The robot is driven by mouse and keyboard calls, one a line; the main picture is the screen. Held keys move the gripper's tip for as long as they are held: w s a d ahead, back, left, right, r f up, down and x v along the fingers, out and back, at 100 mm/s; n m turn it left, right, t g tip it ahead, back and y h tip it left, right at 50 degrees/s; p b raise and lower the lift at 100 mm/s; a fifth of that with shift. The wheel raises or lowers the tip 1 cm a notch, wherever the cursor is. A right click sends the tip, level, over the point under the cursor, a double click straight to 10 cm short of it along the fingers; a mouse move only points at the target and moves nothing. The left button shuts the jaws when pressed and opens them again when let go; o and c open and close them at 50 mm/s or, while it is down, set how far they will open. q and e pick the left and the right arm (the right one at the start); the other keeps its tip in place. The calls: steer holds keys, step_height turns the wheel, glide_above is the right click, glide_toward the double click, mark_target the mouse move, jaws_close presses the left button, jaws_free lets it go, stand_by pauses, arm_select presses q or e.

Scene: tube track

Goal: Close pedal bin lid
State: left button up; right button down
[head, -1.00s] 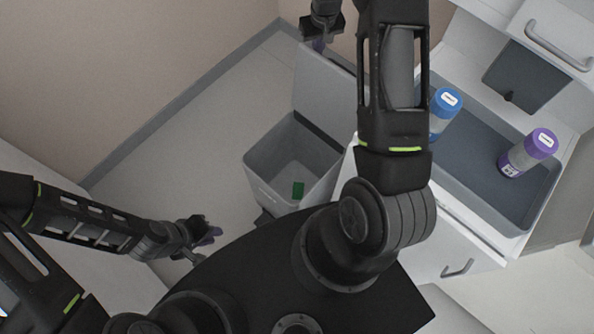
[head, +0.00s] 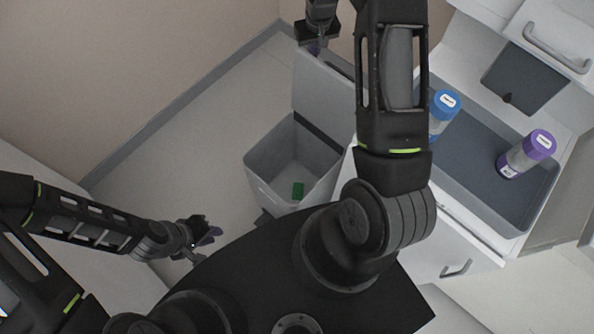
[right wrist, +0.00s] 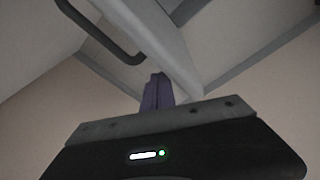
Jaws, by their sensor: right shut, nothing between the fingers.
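The grey pedal bin (head: 262,178) stands on the floor, open at the top, with a small green item (head: 298,190) inside. Its lid (head: 322,100) stands raised, close to upright, at the bin's far side. My right gripper (head: 314,48) is at the far side of the lid, near its top edge. Whether it touches the lid cannot be told. In the right wrist view its purple fingers (right wrist: 157,92) are together and empty, beside a pale panel edge. My left gripper (head: 211,236) hangs left of the bin, apart from it; its finger opening is too small to read.
A white cabinet (head: 470,212) with a grey tray (head: 470,150) stands right of the bin. The tray holds a blue-capped container (head: 443,112) and a purple-capped one (head: 527,153). A wall lies behind the bin. The floor left of it is clear.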

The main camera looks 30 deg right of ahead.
steer(key=s+a+r+p, duration=0.1)
steer(key=a, duration=0.5)
steer(key=shift+s+r+p, duration=0.15)
steer(key=shift+s+p, duration=0.2)
steer(key=shift+s, duration=0.05)
step_height(320, 180, up, 8)
steer(key=p, duration=0.5)
stand_by(0.6)
